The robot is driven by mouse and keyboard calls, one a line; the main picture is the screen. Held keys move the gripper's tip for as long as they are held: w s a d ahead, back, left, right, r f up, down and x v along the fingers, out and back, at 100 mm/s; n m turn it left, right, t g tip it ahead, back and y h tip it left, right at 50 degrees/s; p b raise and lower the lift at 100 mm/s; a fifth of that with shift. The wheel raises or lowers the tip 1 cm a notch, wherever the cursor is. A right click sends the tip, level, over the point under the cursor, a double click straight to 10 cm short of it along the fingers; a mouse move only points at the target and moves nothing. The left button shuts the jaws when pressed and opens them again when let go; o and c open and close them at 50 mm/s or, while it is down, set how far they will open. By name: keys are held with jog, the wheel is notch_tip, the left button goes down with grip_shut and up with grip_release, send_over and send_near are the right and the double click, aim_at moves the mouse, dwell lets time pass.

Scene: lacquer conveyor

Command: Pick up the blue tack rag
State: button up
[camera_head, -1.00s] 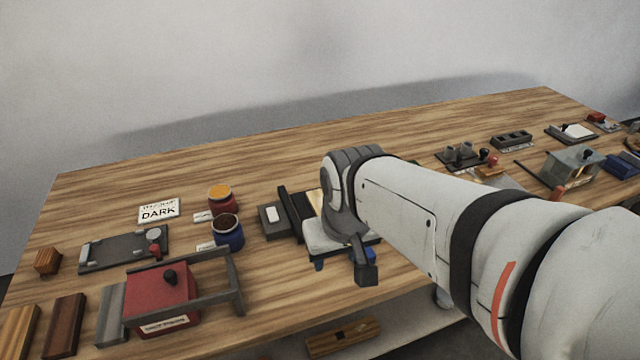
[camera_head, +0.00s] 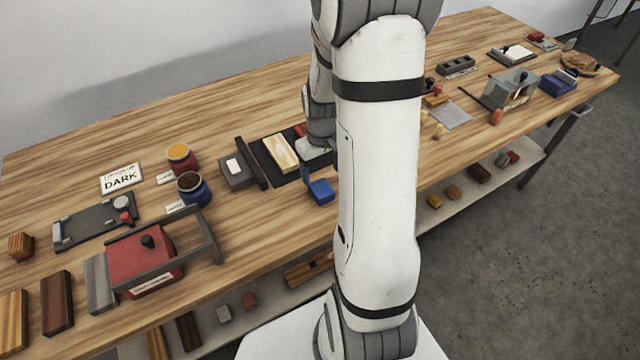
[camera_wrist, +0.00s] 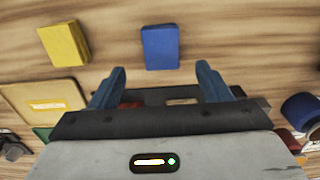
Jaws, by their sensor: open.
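The blue tack rag (camera_head: 321,191) is a small flat blue block near the table's front edge, left of my arm in the head view. In the wrist view the rag (camera_wrist: 160,47) lies flat on the wood, centred just beyond my fingertips. My gripper (camera_wrist: 160,69) is open and empty, with one blue finger on each side of the rag's line. In the head view my gripper (camera_head: 309,168) is mostly hidden by my wrist, with one finger showing just behind the rag. I cannot tell the exact height above the table.
A yellow block (camera_wrist: 63,42) lies left of the rag in the wrist view. In the head view, a dark mat with a wooden panel (camera_head: 281,152) lies behind the rag. A blue jar (camera_head: 193,188) and a red box (camera_head: 145,262) stand to the left.

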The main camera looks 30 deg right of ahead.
aim_at(321, 188)
jog(key=shift+s+a+f+p, duration=0.1)
jog(key=shift+f+p, duration=0.55)
jog(key=shift+f, duration=2.9)
jog(key=c, duration=1.1)
